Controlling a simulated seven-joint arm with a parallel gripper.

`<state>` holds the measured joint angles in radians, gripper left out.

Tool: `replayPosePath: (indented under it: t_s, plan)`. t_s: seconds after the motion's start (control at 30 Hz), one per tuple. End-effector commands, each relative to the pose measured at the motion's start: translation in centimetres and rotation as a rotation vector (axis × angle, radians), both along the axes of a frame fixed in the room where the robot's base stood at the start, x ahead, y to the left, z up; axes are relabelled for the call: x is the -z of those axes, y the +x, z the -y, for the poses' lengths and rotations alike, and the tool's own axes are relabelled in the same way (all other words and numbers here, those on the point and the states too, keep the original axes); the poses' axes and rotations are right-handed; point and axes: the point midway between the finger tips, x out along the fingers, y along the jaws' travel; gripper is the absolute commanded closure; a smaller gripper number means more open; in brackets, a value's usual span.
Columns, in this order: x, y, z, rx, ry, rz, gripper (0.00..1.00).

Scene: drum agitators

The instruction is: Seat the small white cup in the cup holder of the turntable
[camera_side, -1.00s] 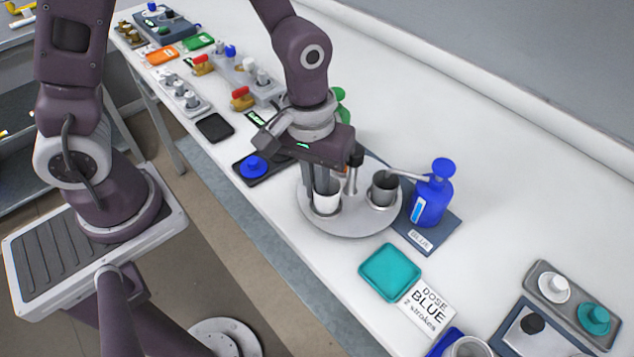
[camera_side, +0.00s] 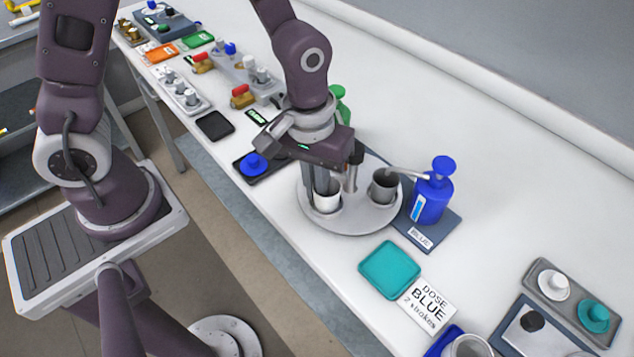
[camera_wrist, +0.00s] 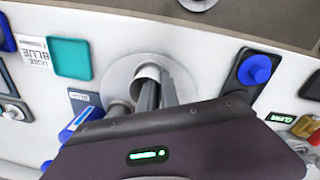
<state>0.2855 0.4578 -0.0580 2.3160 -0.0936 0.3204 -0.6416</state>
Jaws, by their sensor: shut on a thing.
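The small white cup (camera_side: 327,202) is at the front left of the round grey turntable (camera_side: 350,222). It also shows in the wrist view (camera_wrist: 148,72), with a finger reaching into it. My gripper (camera_side: 325,186) points down and is shut on the cup's wall. The cup looks upright and low at the turntable; whether its base is fully down in the holder cannot be told. A dark grey cup-like vessel (camera_side: 384,186) stands at the turntable's right side.
A blue pump bottle (camera_side: 432,198) stands right of the turntable, its spout reaching over the grey vessel. A teal tray (camera_side: 390,269) and a dose card (camera_side: 428,305) lie in front. A blue knob (camera_side: 253,164) on a dark base sits to the left.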

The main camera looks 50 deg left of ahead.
Motion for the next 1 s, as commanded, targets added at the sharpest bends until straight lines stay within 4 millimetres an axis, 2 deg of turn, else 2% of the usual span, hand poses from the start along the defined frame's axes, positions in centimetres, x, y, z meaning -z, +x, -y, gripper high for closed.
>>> replayPosePath:
  t_s: [0.07,0.1,0.2,0.83,0.87,0.9,1.0]
  plan:
    - [0.06,-0.02,-0.02,0.0,0.001,-0.001,1.0]
    - [0.06,-0.02,-0.02,0.0,0.001,-0.001,0.88]
    - [0.08,-0.05,-0.04,0.0,0.001,-0.003,0.69]
    - [0.23,-0.48,-0.16,0.002,0.006,-0.015,0.69]
    - [0.23,-0.49,-0.16,0.002,0.005,-0.016,0.77]
    - [0.24,-0.49,-0.16,0.002,0.005,-0.016,0.69]
    - [0.25,-0.48,-0.17,0.002,0.005,-0.016,0.68]
